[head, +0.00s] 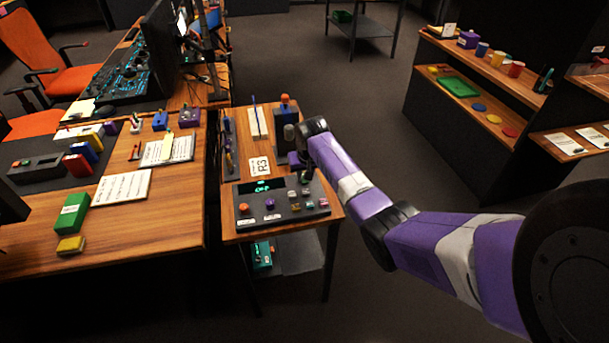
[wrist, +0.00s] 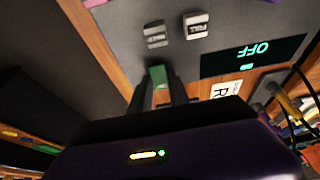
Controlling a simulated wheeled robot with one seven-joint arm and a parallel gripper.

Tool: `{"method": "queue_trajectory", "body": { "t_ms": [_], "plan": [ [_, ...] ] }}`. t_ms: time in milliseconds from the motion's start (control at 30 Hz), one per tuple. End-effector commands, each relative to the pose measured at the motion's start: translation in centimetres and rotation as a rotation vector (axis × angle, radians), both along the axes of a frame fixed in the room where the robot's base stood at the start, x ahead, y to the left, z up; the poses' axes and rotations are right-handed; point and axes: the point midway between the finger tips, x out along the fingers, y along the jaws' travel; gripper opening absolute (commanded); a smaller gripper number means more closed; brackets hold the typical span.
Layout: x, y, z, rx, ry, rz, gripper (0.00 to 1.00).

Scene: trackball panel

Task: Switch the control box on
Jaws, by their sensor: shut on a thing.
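The control box (head: 283,214) is a dark panel on the small wooden table. Its display (head: 262,186) glows green; in the wrist view the display (wrist: 254,55) reads OFF, upside down. My gripper (head: 302,172) is low over the panel's back right part in the head view. In the wrist view my gripper (wrist: 159,90) is shut on a small green switch piece (wrist: 158,74) at the panel's edge. Two light grey labelled switches (wrist: 196,25) stand nearby. The fingertips and green piece are hard to make out in the head view.
An orange knob (head: 243,208) and a purple knob (head: 270,203) are at the panel's front left. Behind it lie a card marked R3 (head: 259,167) and an orange-topped item (head: 286,99).

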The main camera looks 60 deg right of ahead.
Motion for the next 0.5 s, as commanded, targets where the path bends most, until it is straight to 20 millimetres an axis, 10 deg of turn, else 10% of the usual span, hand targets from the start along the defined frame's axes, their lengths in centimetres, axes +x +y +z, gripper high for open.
{"method": "queue_trajectory", "body": {
  "t_ms": [500],
  "plan": [
    [0.43, -0.62, -0.05, 0.186, 0.160, -0.001, 0.00]
  ]
}}
